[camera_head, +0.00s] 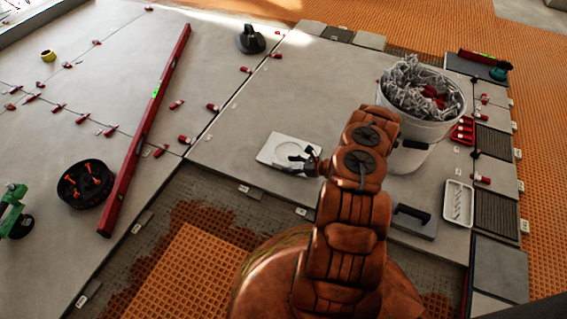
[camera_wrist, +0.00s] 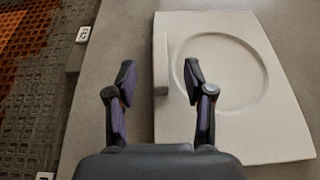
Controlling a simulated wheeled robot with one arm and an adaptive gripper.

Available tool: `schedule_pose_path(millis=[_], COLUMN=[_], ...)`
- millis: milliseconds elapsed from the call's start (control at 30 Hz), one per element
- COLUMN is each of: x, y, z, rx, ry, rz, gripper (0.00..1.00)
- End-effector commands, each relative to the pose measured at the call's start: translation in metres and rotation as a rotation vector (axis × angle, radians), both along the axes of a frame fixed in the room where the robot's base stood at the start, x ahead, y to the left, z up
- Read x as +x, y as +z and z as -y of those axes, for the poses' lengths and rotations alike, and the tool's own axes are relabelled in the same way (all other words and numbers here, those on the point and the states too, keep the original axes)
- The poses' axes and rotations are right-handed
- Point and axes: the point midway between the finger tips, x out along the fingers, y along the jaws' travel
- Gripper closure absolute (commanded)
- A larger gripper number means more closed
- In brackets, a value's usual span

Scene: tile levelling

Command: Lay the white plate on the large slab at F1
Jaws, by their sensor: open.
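The white plate (camera_head: 275,147) lies flat on the large grey slab (camera_head: 235,150), near the slab's front edge. In the wrist view the white plate (camera_wrist: 285,135) has a round raised ring and an upright rib at its left edge. My gripper (camera_head: 303,161) is over the plate's right side in the head view, and my arm hides part of the slab behind it. In the wrist view my gripper (camera_wrist: 159,78) is open, with one finger on each side of the rib. I cannot tell whether either finger touches it.
A white bucket (camera_head: 422,131) of grey clips stands right of my arm. A trowel (camera_head: 413,218) and a white tray (camera_head: 458,203) lie nearby. A red level (camera_head: 147,128), a black round tray (camera_head: 85,186) and red wedges lie to the left. Orange matting (camera_head: 190,275) fills the front gap.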

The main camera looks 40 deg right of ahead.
Motion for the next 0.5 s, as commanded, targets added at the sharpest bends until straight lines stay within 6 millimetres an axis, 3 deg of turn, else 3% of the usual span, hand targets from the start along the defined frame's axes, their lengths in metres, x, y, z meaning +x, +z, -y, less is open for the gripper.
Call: schedule_pose_path(millis=[233,500], x=[-0.038,-0.059], y=[0.022,0.03], z=[0.023,0.036], rx=[0.001,0.001], ry=[-0.003,0.0], rz=[0.002,0.002], gripper=[0.47,0.47])
